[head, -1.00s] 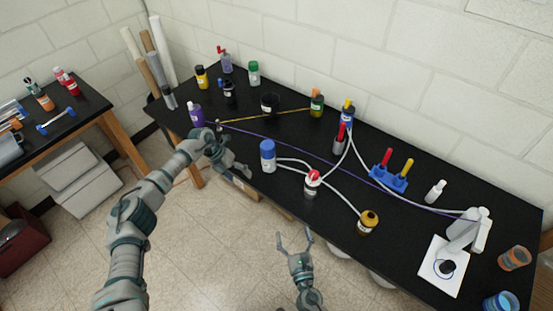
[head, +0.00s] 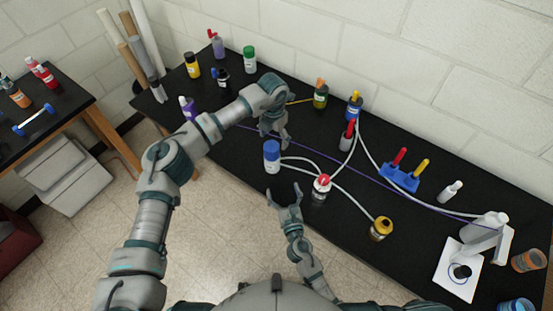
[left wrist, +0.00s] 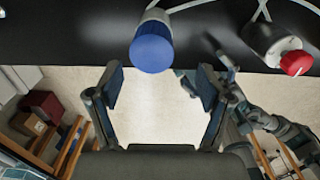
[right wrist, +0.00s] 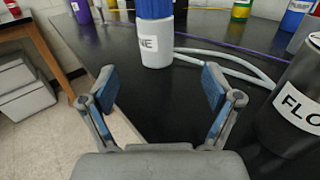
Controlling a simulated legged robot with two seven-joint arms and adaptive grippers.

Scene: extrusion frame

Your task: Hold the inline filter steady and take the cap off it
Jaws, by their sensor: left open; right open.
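The inline filter appears to be the white cylinder with a label (right wrist: 156,50) and a blue cap, upright near the table's front edge. Its blue cap (head: 272,150) also shows in the left wrist view (left wrist: 152,54). My left gripper (head: 278,143) is open and empty, beside and behind the cap in the head view. In the left wrist view the cap lies beyond its spread fingers. My right gripper (head: 285,195) is open and empty, in front of the filter and lower. In the right wrist view the filter body stands beyond its fingertips, apart from them.
White tubes (head: 350,197) run from beside the filter across the black table (head: 240,180).

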